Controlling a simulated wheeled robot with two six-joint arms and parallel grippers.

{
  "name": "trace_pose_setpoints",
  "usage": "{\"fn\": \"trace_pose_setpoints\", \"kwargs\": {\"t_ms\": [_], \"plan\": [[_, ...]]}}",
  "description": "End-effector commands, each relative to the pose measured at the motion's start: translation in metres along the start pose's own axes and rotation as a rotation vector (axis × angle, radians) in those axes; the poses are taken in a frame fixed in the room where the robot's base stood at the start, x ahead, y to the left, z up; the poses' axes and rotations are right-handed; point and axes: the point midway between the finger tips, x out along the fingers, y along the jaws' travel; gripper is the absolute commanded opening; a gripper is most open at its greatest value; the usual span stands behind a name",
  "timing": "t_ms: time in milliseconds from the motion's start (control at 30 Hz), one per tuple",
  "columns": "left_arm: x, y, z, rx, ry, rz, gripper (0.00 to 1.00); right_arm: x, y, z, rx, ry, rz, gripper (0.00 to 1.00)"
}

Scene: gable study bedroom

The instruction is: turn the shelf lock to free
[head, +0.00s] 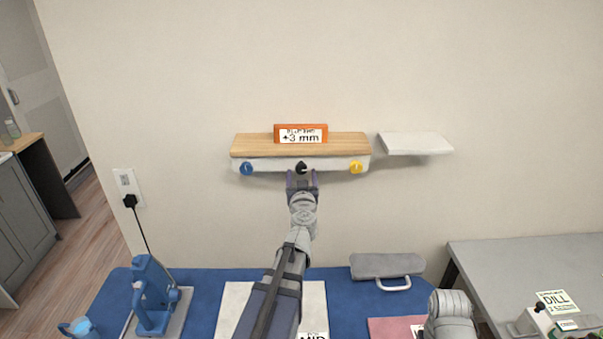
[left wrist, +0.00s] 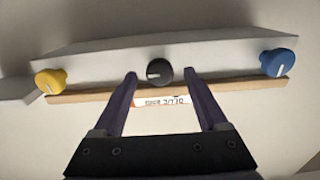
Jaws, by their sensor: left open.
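A wooden shelf (head: 345,146) on the wall has a white front rail (head: 325,164) with three knobs. They are a blue knob (head: 246,168), a black knob (head: 301,167) in the middle and a yellow knob (head: 356,167). No label tells which is the lock. My left gripper (head: 301,177) is open, just in front of the black knob. In the left wrist view, turned over, the black knob (left wrist: 159,71) shows between the apart fingertips, its white mark pointing left. I cannot tell whether either finger touches it. My right gripper is out of view.
An orange-framed "+3 mm" sign (head: 301,134) stands on the shelf. A small white shelf (head: 415,143) is to the right. Below are a blue mat (head: 205,286), a blue tool on a stand (head: 152,290) and a grey handled object (head: 387,267).

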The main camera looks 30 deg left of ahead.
Motion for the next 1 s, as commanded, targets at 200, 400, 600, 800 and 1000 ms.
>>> {"fn": "trace_pose_setpoints", "kwargs": {"t_ms": [200, 400, 600, 800, 1000], "plan": [[0.022, 0.001, 0.000, 0.000, 0.000, 0.001, 0.75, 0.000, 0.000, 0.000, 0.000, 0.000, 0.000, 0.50], [0.021, 0.001, 0.000, 0.000, 0.000, 0.002, 0.75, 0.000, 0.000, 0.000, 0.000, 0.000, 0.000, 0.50], [0.021, 0.001, 0.000, 0.000, 0.000, 0.001, 0.54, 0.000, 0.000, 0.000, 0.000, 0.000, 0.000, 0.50], [0.021, 0.001, 0.000, 0.000, 0.000, 0.001, 0.32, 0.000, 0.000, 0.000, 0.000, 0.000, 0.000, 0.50], [0.021, 0.001, 0.000, 0.000, 0.000, 0.001, 0.09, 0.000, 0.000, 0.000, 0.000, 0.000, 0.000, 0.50]]}}
